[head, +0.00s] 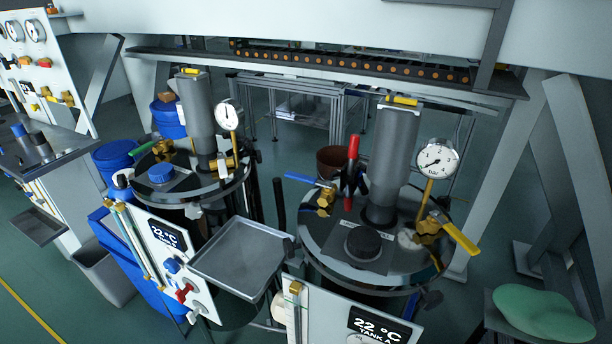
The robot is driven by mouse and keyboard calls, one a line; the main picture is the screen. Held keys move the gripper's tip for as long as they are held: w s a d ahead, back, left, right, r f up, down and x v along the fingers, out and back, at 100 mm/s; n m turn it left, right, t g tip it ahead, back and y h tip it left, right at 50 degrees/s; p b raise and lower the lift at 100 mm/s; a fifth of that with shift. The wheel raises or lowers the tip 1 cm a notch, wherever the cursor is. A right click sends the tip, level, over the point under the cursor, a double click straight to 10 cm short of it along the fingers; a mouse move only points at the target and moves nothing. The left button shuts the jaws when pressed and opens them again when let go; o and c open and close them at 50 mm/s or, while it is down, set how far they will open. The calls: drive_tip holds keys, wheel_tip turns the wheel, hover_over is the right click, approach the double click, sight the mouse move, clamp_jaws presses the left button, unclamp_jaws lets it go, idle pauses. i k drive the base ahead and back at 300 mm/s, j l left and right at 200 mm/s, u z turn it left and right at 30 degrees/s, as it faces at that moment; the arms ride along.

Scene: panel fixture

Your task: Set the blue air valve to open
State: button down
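The blue air valve has a flat blue lever (303,179) on a brass body (325,197). It sits at the left side of the lid (325,245) of the right tank, whose panel reads TANK A. The lever lies roughly level and points out to the left, past the lid's edge. The pipe line under the valve is too small to tell, so I cannot tell whether this lever position is open or shut. My gripper is not in view.
A red-and-black upright tool (352,165) stands close right of the valve, before a grey column (393,160). A yellow-handled valve (452,234) and a gauge (437,159) are at the right. A grey tray (240,258) is at the left front. Another tank stands left.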

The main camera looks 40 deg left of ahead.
sight(310, 180)
drive_tip(key=j+u, duration=0.1)
drive_tip(key=j, duration=0.45)
drive_tip(key=i+j+u, duration=0.1)
drive_tip(key=j, duration=0.45)
drive_tip(key=j+u, duration=0.15)
drive_tip(key=j, duration=0.35)
drive_tip(key=i, duration=0.05)
